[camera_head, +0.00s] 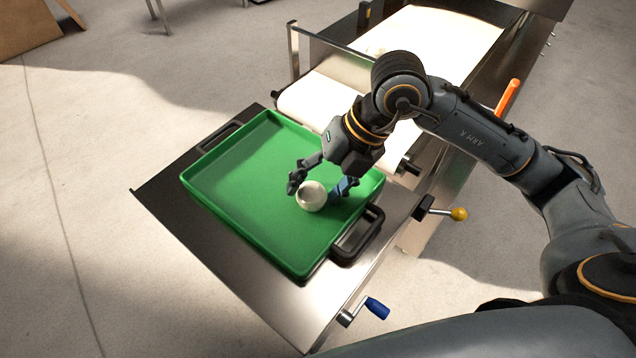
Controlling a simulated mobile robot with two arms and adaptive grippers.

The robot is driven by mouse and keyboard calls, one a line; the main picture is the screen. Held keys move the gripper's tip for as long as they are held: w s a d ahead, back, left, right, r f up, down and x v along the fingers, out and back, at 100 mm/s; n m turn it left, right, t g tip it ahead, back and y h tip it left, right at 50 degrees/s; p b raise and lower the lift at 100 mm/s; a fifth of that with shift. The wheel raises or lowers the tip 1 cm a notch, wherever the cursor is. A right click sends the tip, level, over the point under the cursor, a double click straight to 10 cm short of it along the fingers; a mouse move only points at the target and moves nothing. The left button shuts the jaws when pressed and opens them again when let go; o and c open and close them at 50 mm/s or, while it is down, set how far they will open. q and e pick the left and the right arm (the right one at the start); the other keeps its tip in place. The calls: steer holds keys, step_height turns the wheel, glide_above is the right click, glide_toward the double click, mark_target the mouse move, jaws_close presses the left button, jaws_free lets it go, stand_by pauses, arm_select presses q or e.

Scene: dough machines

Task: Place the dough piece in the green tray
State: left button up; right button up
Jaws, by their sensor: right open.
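The green tray (232,184) lies on a metal shelf at the end of the dough machine, with black handles at two sides. A round, pale dough piece (311,197) is at the right part of the tray, over its green floor. My right gripper (322,191) is open above the tray, with one finger to the left of the dough piece and the other to its right. I cannot tell whether the fingers touch the dough. My left gripper is not in view.
A white conveyor belt (425,38) leads down to the shelf (165,190) under the tray. A lever with a yellow knob (459,214) and a blue-handled crank (376,308) stick out at the machine's right side. The left part of the tray is empty.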

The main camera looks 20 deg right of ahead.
steer(key=shift+r, duration=0.15)
steer(key=v, duration=1.2)
steer(key=shift+p, duration=0.3)
